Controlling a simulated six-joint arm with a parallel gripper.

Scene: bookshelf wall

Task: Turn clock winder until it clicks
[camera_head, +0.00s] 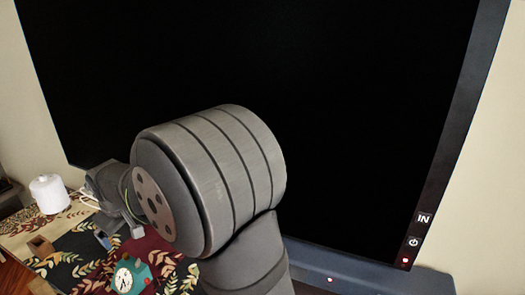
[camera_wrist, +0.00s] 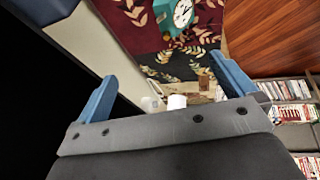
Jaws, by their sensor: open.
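The teal clock (camera_head: 124,280) with a white dial stands at the bottom of the head view, cut by the arm's surroundings and the frame edge. It also shows at the top of the wrist view (camera_wrist: 183,14), partly cut off. I cannot make out its winder in either view. My gripper (camera_wrist: 163,70) is open, with its two blue fingers wide apart and nothing between them. The clock lies beyond the fingertips, apart from them. In the head view my arm hides most of the gripper.
A large black screen (camera_head: 330,100) fills much of the head view, close behind my arm. A white spool-like object (camera_head: 49,194) stands on the patterned cloth at left. A small brown block (camera_head: 41,245) is near it. Shelved cases (camera_wrist: 290,100) show at right in the wrist view.

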